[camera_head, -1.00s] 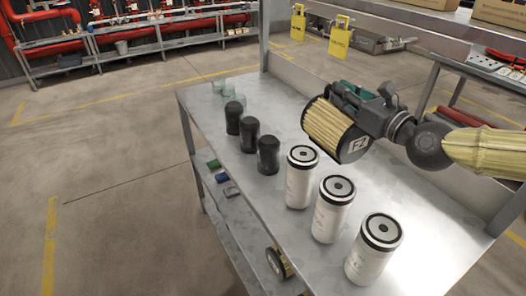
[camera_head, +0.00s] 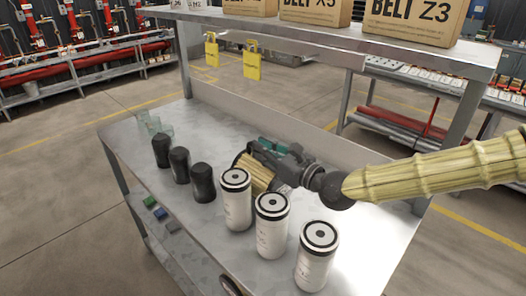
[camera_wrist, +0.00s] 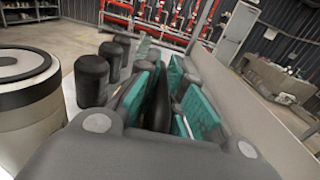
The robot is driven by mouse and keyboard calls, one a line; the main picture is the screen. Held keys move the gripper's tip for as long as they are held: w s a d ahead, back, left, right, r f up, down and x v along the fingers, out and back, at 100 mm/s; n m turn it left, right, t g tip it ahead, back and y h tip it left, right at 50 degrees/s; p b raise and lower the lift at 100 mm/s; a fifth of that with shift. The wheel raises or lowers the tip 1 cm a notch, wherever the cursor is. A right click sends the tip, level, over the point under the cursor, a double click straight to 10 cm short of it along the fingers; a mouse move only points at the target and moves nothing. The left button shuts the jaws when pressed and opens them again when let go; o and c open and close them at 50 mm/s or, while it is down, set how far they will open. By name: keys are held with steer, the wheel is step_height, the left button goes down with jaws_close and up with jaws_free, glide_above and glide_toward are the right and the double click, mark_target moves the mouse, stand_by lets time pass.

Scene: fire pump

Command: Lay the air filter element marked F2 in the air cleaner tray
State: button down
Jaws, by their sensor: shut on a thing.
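The air filter element (camera_head: 258,174), a pleated yellow cylinder with a dark end, is in my gripper (camera_head: 268,150). In the wrist view my gripper's teal finger pads (camera_wrist: 158,98) stand on both sides of a dark part. The pleats are barely visible there. I cannot tell whether the element touches the bench. No air cleaner tray can be made out in these views.
Three white canisters (camera_head: 271,226) stand along the bench's (camera_head: 150,190) front, with three black cylinders (camera_head: 180,165) to their left and clear glass items (camera_head: 152,124) beyond. Yellow tags (camera_head: 252,62) hang from a shelf holding cardboard boxes (camera_head: 412,20). Small coloured blocks (camera_head: 150,202) lie on a lower shelf.

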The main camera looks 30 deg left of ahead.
steer(key=shift+f, duration=0.45)
steer(key=c, duration=1.6)
jaws_free()
steer(key=shift+o, duration=0.3)
steer(key=b+v, duration=0.2)
steer(key=v, duration=1)
steer(key=shift+r, duration=0.2)
